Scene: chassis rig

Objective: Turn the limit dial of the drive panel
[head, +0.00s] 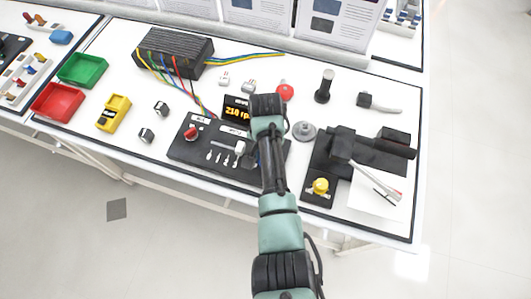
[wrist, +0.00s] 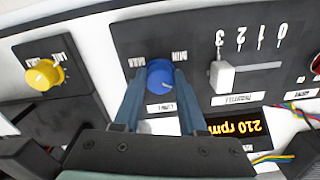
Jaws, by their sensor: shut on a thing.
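The limit dial (wrist: 159,72) is a round blue knob on the black drive panel (wrist: 190,32), with an upside-down label beside it in the wrist view. My gripper (wrist: 159,86) is shut on the dial, one blue-grey finger on each side. In the head view the drive panel (head: 190,153) lies near the table's front edge; my arm hides the dial and my fingertips there. The display (wrist: 237,127) beside my gripper reads about 210 rpm in orange.
A white throttle slider (wrist: 223,76) stands close to the dial, by a numbered scale. A yellow knob (wrist: 44,74) sits on a separate black box to the left. In the head view, a red knob (head: 191,133) and small switches share the panel, and coloured wires (head: 178,80) run behind.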

